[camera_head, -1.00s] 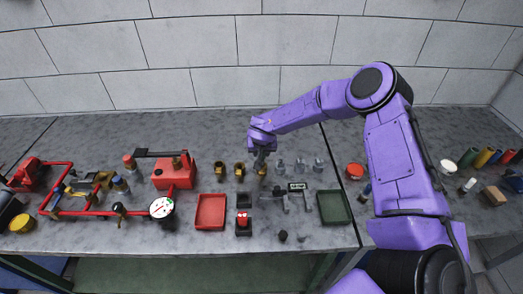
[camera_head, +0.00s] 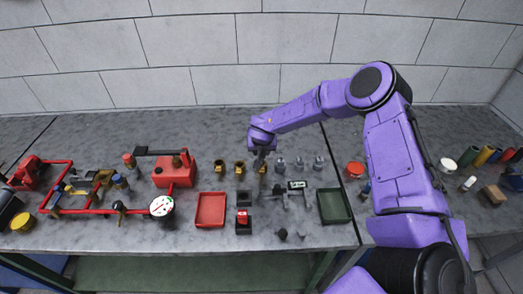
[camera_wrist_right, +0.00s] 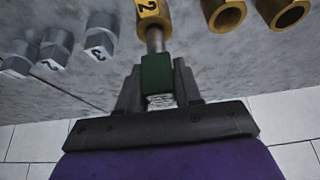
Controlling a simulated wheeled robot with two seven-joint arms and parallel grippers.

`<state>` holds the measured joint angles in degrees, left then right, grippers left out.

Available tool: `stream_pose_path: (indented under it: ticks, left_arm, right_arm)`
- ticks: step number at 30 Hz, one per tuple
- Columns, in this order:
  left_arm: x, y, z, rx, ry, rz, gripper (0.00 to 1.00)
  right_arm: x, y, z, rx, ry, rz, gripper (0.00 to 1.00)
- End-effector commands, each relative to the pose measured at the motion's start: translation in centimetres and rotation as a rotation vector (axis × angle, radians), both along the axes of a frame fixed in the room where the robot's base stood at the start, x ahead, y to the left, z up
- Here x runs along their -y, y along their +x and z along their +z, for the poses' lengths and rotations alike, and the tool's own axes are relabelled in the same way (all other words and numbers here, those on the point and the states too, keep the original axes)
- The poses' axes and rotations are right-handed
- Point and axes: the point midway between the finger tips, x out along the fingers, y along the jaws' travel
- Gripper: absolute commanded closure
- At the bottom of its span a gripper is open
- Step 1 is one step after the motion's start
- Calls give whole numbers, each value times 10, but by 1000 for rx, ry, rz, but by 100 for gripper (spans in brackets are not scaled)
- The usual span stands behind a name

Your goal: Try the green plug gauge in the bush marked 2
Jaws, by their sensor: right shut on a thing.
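My right gripper (camera_wrist_right: 158,90) is shut on the green plug gauge (camera_wrist_right: 157,72), holding it by its green handle. The gauge's bare metal pin (camera_wrist_right: 154,40) points at the brass bush with a yellow tag marked 2 (camera_wrist_right: 152,15) and meets its near end. The pin's tip is hidden, so I cannot tell how deep it is. In the head view my right gripper (camera_head: 261,153) is over that brass bush (camera_head: 262,168), the rightmost of the brass row. My left gripper is not in view.
Two more brass bushes (camera_head: 239,168) (camera_head: 219,167) stand to the left, and steel bushes (camera_head: 299,164) to the right. A red tray (camera_head: 210,211), a green tray (camera_head: 333,206) and a small display (camera_head: 296,185) lie nearer. Red pipework with a gauge (camera_head: 162,207) fills the left.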

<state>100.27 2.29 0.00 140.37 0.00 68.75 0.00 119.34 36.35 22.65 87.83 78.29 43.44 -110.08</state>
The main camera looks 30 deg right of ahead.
Motion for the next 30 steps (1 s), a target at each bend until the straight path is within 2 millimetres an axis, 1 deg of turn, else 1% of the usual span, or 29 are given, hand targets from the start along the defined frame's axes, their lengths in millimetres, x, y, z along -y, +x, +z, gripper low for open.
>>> stream_pose_path:
  ticks: [16,30]
  left_arm:
    - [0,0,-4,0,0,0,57]
    - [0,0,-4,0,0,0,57]
  right_arm:
    - [0,0,-8,1,0,0,100]
    - [0,0,-8,1,-1,0,100]
